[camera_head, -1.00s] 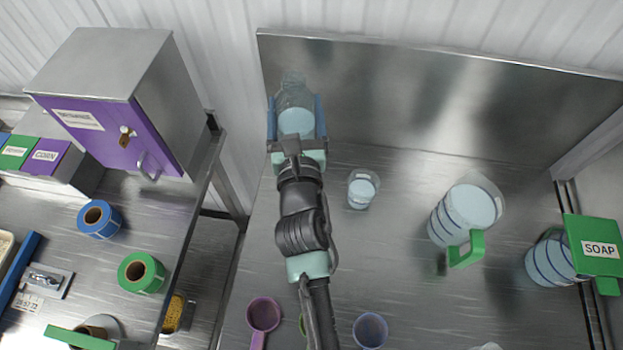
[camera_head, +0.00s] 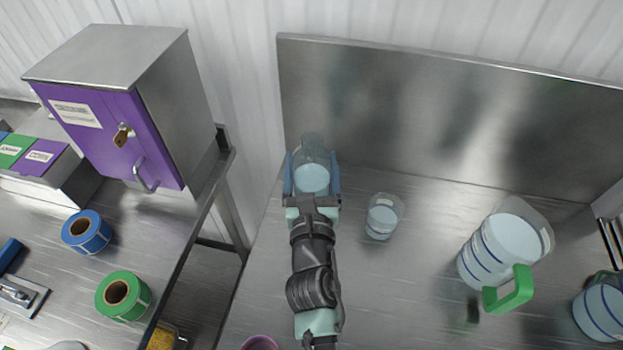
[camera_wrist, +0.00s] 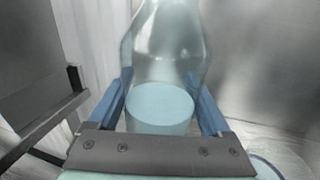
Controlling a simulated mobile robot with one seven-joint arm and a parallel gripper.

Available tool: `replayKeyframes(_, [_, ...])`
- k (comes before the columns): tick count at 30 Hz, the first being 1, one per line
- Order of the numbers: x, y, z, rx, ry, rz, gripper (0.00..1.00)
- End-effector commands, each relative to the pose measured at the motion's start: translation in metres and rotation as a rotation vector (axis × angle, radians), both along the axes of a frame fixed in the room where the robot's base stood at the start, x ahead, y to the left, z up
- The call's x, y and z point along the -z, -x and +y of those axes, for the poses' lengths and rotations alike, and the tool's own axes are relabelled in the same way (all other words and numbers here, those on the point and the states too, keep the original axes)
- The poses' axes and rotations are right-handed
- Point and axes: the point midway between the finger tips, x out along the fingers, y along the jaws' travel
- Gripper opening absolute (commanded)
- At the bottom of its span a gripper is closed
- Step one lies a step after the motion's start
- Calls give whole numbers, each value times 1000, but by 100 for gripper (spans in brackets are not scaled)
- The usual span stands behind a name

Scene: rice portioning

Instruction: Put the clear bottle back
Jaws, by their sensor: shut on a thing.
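The clear bottle (camera_head: 312,172) holds pale blue liquid and stands upright near the back left of the steel table, before the backsplash. My gripper (camera_head: 313,178) is shut on it, with one blue finger on each side. In the wrist view the bottle (camera_wrist: 163,60) fills the middle between the blue fingers (camera_wrist: 163,112). Its base is hidden by the gripper, so I cannot tell if it touches the table.
A clear cup of liquid (camera_head: 382,217) stands just right of my gripper. A large green-handled pitcher (camera_head: 490,255) stands farther right, with another (camera_head: 602,308) at the edge. A steel cabinet with a purple door (camera_head: 110,135) stands left.

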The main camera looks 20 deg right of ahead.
Motion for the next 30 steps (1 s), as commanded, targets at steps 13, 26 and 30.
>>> replayKeyframes(13, [26, 0, 0, -1, 2, -2, 0])
replayKeyframes(26, [31, 0, 0, 0, 1, 1, 100])
replayKeyframes(30, [28, 0, 0, 0, 1, 1, 100])
